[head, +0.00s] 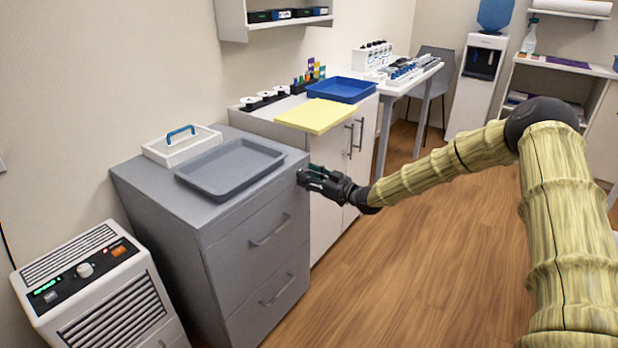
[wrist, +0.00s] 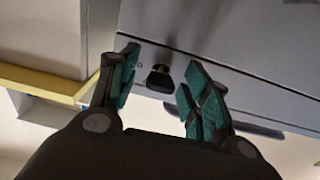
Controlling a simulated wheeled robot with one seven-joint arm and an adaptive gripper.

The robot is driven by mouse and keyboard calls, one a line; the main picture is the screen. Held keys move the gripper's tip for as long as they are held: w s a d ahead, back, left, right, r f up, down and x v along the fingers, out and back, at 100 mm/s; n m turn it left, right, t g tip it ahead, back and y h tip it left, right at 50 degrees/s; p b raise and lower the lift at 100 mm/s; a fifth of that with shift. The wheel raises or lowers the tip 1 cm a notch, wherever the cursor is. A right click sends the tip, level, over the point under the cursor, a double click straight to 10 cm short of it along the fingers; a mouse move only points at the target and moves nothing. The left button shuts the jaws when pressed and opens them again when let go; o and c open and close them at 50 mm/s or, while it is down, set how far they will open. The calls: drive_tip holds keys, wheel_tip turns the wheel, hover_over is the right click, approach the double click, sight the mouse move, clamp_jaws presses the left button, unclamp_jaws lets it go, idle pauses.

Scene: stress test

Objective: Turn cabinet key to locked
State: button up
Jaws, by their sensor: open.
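The grey drawer cabinet (head: 215,235) stands left of centre in the head view. Its front also shows in the wrist view (wrist: 250,75). The small dark key (wrist: 160,76) sits in the cabinet's upper front in the wrist view. A small pale mark lies beside it. My gripper (head: 306,177) is at the cabinet's upper right front corner and hides the key in the head view. In the wrist view my gripper (wrist: 157,84) is open, with one green-padded finger on each side of the key. No finger clearly touches it.
A grey tray (head: 196,176) and a white caddy (head: 158,150) with a blue handle sit on the cabinet. A yellow board (head: 315,117) overhangs the white cupboard beside it. Drawer handles (head: 272,232) stick out. The wooden floor (head: 400,260) in front is clear.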

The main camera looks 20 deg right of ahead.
drive_tip(key=shift+w, duration=0.1)
drive_tip(key=c, duration=1.1)
drive_tip(key=shift+o, duration=0.2)
drive_tip(key=shift+n, duration=0.3)
drive_tip(key=n+b, duration=0.1)
drive_tip(key=n, duration=0.3)
drive_tip(key=shift+a, duration=0.1)
drive_tip(key=n+b, duration=0.1)
drive_tip(key=n, duration=0.4)
drive_tip(key=n+b, duration=0.2)
drive_tip(key=n, duration=0.2)
drive_tip(key=shift+n, duration=0.3)
drive_tip(key=shift+r+n+y+b, duration=0.1)
drive_tip(key=shift+n+y+b, duration=0.5)
drive_tip(key=shift+n, duration=1.5)
